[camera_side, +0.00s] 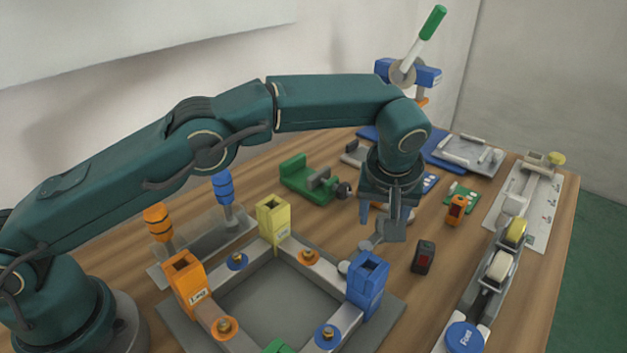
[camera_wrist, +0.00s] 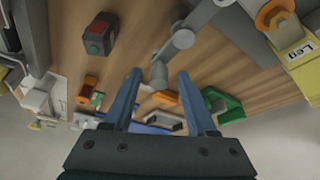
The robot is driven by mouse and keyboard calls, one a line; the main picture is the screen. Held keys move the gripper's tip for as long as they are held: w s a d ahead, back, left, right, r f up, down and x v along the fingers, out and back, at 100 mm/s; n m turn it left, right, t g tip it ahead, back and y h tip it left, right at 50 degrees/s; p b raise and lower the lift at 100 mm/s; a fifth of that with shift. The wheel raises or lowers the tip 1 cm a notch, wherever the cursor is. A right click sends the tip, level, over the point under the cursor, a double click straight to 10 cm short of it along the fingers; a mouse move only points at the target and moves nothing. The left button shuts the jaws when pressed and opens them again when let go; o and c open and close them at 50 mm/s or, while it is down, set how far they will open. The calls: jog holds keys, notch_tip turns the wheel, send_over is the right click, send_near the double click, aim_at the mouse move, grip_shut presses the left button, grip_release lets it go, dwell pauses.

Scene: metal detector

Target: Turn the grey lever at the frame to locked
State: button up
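The grey lever (camera_side: 370,244) rises beside the blue corner block (camera_side: 368,285) of the square metal frame (camera_side: 337,318). In the wrist view the lever (camera_wrist: 183,39) has a round joint, and its end lies at the gap between my fingertips. My gripper (camera_side: 378,228) points down just above the lever. In the wrist view my gripper (camera_wrist: 159,74) is open, with a clear gap between its two blue-grey fingers. I cannot tell whether a finger touches the lever. The gripper partly hides the lever's upper end in the side view.
Yellow (camera_side: 273,220) and orange (camera_side: 186,283) corner blocks stand on the frame. A black box with a red button (camera_side: 423,257) stands right of the gripper. A green holder (camera_side: 306,180) is behind. A roller track (camera_side: 490,277) runs along the right. Bare wood lies between.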

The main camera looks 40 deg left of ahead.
jog(key=shift+v, duration=2.6)
